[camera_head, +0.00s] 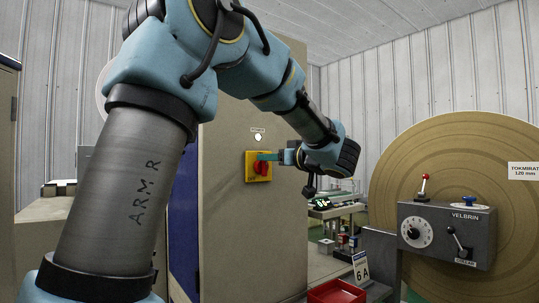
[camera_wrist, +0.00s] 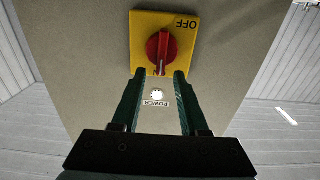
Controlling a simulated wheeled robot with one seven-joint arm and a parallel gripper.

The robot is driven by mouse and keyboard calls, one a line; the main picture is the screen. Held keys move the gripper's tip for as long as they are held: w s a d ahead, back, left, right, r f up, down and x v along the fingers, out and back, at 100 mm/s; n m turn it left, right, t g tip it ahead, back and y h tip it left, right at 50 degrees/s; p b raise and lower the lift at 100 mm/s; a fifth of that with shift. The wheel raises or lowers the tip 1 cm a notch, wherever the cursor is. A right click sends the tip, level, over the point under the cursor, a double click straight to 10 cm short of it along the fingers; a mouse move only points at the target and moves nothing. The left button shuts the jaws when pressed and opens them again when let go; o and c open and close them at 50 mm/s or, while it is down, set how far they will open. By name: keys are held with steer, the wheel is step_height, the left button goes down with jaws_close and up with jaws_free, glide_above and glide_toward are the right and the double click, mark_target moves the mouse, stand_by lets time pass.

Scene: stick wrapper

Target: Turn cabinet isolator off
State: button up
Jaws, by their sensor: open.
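The isolator is a red rotary knob (camera_head: 261,167) on a yellow plate (camera_head: 249,169), mounted on the beige cabinet (camera_head: 225,215). In the wrist view the picture is inverted. There the knob (camera_wrist: 161,50) has its pale pointer line towards the bottom, at a partly hidden label ending in "N". "OFF" is printed at the plate's (camera_wrist: 182,24) upper right corner. My gripper (camera_wrist: 160,74) is open, its two green fingers on either side of the knob's lower end. I cannot tell whether they touch it. In the head view my gripper (camera_head: 267,156) reaches the plate from the right.
A pale round power lamp (camera_wrist: 157,95) sits beside the isolator, seen between my fingers. To the right stand a grey control box (camera_head: 447,234) with a dial and levers, a large brown roll (camera_head: 420,170) and a red tray (camera_head: 337,292). Space before the cabinet looks clear.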

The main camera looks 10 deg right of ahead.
steer(key=shift+w+a, duration=0.2)
steer(key=shift+w, duration=0.2)
jaws_close()
stand_by(0.4)
